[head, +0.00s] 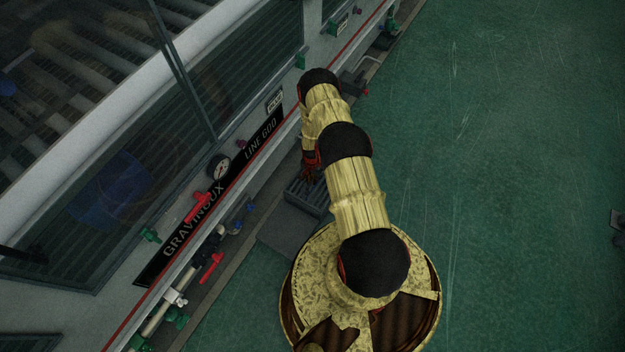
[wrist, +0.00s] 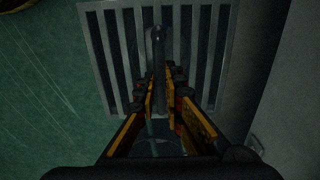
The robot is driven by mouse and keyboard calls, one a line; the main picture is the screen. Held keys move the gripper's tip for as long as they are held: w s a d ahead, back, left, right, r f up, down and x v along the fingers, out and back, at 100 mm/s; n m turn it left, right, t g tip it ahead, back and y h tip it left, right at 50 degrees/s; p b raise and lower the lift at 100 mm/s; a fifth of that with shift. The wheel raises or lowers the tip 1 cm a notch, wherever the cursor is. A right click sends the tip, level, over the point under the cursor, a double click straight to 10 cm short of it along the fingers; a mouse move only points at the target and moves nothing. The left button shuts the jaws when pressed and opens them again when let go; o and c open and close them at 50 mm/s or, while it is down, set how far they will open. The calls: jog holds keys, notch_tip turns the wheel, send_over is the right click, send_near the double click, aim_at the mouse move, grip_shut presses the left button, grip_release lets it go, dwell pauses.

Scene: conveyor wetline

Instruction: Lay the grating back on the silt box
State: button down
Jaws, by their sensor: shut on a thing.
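The grating (wrist: 92,45), a grey slatted plate with a raised bar handle (wrist: 158,42) in its middle, fills the upper middle of the wrist view. My gripper (wrist: 160,92) is shut on that handle, with yellow-padded fingers on either side of it. In the head view the dark grating (head: 311,195) shows beside the line's foot, below my gripper (head: 311,172), partly hidden by my arm. A dark grey flat-topped shape (head: 284,232) lies just nearer than it and may be the silt box or its surround. I cannot tell whether the grating is raised or resting.
The conveyor line's wall with its black nameplate (head: 210,195) runs along the left. A gauge (head: 218,167), red-handled valves (head: 211,267) and pipes stick out from it. Green floor (head: 510,180) is open on the right. A small dark object (head: 617,228) stands at the far right edge.

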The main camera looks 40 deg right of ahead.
jog(key=shift+f+b, duration=0.3)
jog(key=shift+f, duration=0.45)
jog(key=c, duration=1.8)
grip_release()
jog(key=shift+r, duration=0.15)
notch_tip(320, 180, up, 12)
jog(key=shift+f, duration=0.1)
